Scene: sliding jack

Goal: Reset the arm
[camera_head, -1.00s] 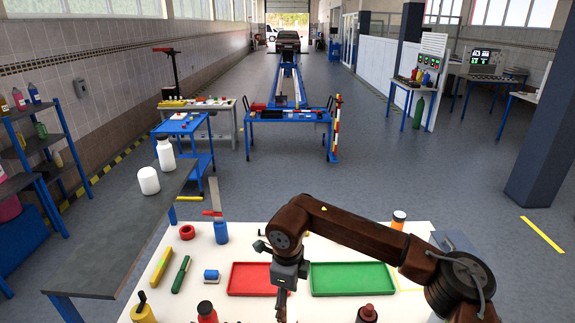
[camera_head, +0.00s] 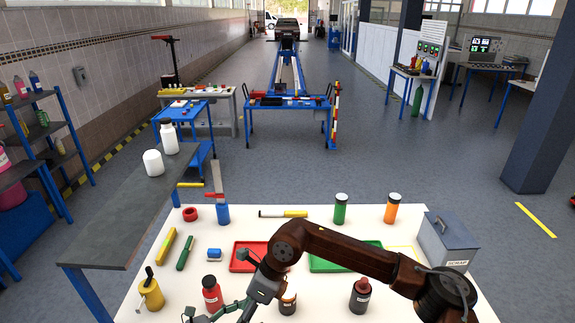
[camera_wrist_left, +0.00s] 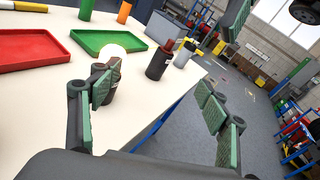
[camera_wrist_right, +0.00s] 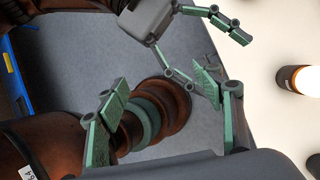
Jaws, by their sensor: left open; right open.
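In the head view a brown arm (camera_head: 345,248) comes in from the right across the white table (camera_head: 325,222). Its right gripper (camera_head: 232,310) hangs low at the near edge, left of a dark bottle with a pale top (camera_head: 288,302). In the right wrist view my right gripper (camera_wrist_right: 160,92) is open and empty, with brown arm links behind it. Green fingers (camera_wrist_right: 225,25) of another gripper show above. In the left wrist view my left gripper (camera_wrist_left: 155,95) is open and faces over the table. The glowing-topped bottle stands behind its left finger, and I cannot tell contact.
The red tray (camera_head: 243,257) and green tray (camera_head: 322,265) lie partly behind the arm. Bottles stand nearby: red (camera_head: 212,296), yellow (camera_head: 152,295), dark (camera_head: 360,296), green (camera_head: 340,210), orange (camera_head: 392,209). A grey scrap bin (camera_head: 447,243) stands at right.

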